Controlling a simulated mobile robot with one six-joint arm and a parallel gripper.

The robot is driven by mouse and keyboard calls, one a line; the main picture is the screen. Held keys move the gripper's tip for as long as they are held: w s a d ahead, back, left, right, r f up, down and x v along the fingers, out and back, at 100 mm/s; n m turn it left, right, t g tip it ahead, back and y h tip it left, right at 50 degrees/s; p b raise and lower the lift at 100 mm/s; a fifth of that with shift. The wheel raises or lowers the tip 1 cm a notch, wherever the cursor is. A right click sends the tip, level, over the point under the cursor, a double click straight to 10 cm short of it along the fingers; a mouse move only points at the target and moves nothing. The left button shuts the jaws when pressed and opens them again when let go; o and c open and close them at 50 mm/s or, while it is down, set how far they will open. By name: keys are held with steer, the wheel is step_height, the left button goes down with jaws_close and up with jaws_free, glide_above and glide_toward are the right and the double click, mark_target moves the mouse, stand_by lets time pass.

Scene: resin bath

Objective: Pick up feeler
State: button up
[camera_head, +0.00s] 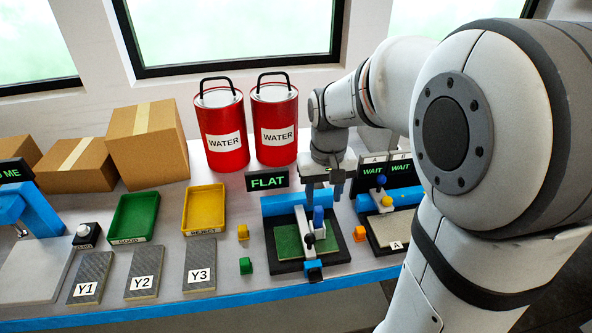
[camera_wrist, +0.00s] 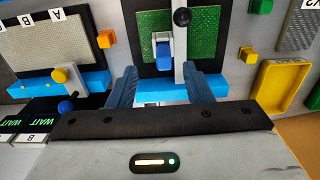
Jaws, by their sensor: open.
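The flat-check station has a black base (camera_head: 340,252) with a green textured plate (camera_head: 288,242) and a blue back wall. A small upright blue piece (camera_head: 318,216), which seems to be the feeler, stands over the plate beside a grey bar (camera_head: 301,222) with a black knob. In the wrist view the blue piece (camera_wrist: 163,54) sits in a pale holder, just beyond and roughly centred between my fingertips. My gripper (camera_head: 323,197) points down above the station's back edge. In the wrist view my gripper (camera_wrist: 161,76) is open with nothing between its fingers.
A FLAT sign (camera_head: 267,181) and red water cans (camera_head: 274,125) stand behind. A station with WAIT displays (camera_head: 388,172) is close on the right. Small orange (camera_head: 360,234), yellow (camera_head: 243,232) and green (camera_head: 246,265) blocks flank the base. A yellow tray (camera_head: 204,210) lies left.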

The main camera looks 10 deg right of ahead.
mark_target(319, 208)
steer(key=shift+w+f, duration=0.3)
steer(key=shift+w, duration=0.25)
steer(key=shift+w+f, duration=0.15)
steer(key=shift+f, duration=0.1)
steer(key=f, duration=0.7)
steer(key=shift+a+f, duration=0.1)
steer(key=shift+a, duration=0.1)
jaws_close()
